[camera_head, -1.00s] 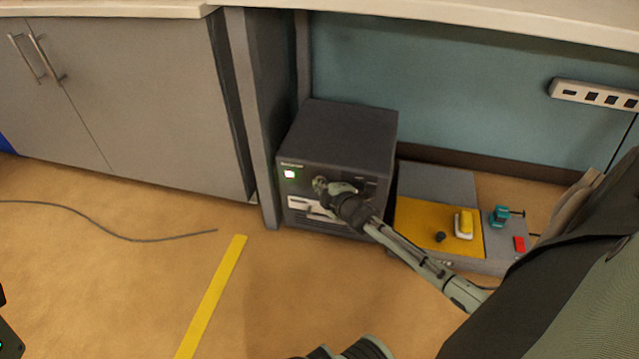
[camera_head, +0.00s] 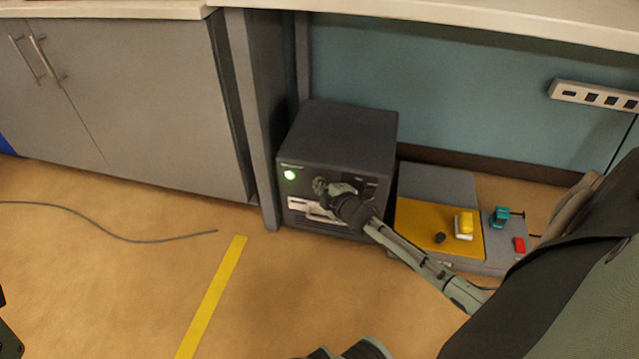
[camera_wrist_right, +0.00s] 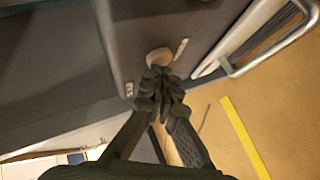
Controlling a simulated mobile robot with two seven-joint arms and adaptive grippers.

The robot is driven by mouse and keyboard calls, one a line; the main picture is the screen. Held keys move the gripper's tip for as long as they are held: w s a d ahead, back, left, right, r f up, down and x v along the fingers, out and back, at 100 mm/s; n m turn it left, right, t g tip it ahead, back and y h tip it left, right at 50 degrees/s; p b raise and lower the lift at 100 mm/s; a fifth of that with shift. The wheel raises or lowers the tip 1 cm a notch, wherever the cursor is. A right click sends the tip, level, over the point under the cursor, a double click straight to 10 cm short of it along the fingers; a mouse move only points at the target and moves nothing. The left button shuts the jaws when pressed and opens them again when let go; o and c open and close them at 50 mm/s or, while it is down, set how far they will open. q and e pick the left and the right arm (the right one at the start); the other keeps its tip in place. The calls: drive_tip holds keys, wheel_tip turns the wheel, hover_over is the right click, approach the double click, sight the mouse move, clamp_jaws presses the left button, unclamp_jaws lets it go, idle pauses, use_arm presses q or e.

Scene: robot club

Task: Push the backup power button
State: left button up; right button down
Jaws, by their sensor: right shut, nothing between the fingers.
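The backup power unit (camera_head: 345,125) is a dark grey box on the floor under the counter. A round green light (camera_head: 290,174) glows at the upper left of its front. My right gripper (camera_head: 321,186) is shut and empty, with its fingertips at the front panel, right of the light. In the right wrist view the closed fingertips (camera_wrist_right: 160,76) are at a round beige button (camera_wrist_right: 158,57) on the panel and partly cover it. Whether they touch it I cannot tell.
A pale handle (camera_wrist_right: 265,62) sticks out of the unit's front, close to my right gripper. A grey post (camera_head: 262,130) stands left of the unit. To the right lies a board with a yellow panel (camera_head: 412,222). The floor in front is clear, with yellow tape (camera_head: 212,296).

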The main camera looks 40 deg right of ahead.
drive_tip(key=shift+d, duration=0.1)
idle(0.3)
drive_tip(key=shift+w+d, duration=0.3)
drive_tip(key=shift+r, duration=0.1)
drive_tip(key=shift+s+a+p, duration=0.2)
drive_tip(key=shift+s+p, duration=0.1)
drive_tip(key=shift+p, duration=0.05)
drive_tip(key=shift+a, duration=0.1)
drive_tip(key=shift+s+a+p, duration=1.05)
drive_tip(key=shift+s+a, duration=0.9)
drive_tip(key=shift+a, duration=0.3)
